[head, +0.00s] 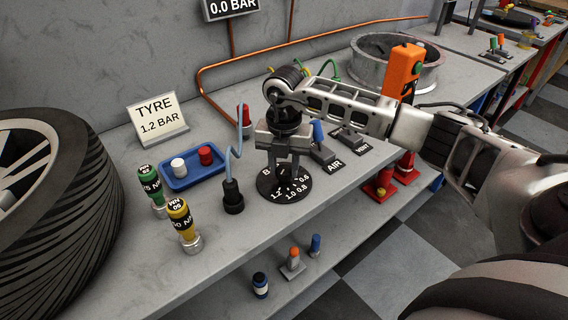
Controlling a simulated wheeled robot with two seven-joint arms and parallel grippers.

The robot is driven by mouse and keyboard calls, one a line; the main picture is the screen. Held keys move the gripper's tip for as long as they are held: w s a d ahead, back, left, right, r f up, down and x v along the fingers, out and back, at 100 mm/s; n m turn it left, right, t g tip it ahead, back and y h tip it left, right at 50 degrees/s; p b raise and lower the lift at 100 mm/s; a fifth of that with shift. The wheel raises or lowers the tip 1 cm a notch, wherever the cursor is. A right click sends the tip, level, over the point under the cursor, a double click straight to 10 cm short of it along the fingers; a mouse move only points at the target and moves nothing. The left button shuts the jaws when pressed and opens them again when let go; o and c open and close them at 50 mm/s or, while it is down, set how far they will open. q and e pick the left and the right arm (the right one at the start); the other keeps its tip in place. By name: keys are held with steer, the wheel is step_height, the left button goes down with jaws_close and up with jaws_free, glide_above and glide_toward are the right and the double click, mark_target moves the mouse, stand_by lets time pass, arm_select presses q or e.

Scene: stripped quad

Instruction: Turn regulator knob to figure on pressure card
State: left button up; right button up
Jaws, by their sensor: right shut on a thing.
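The pressure card (158,118) stands on the bench and reads TYRE 1.2 BAR. The regulator has a black round dial (284,196) with white figures; 0.6, 0.8, 1.0 and 1.2 show along its front edge. My right gripper (286,176) points down over the middle of the dial, its fingers shut on the regulator knob, which is mostly hidden between them. The knob's pointer cannot be made out clearly. A display (232,8) on the wall reads 0.0 BAR. My left gripper is not in view.
A tyre (50,215) fills the left. A blue tray (190,170) holds a white and a red cap. Green (151,185) and yellow (180,220) torque tools and a black fitting with a hose (232,196) stand left of the dial.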

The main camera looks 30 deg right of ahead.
mark_target(284, 169)
steer(key=shift+w+r, duration=0.1)
steer(key=o, duration=1)
step_height(284, 169, up, 16)
steer(key=shift+b, duration=0.4)
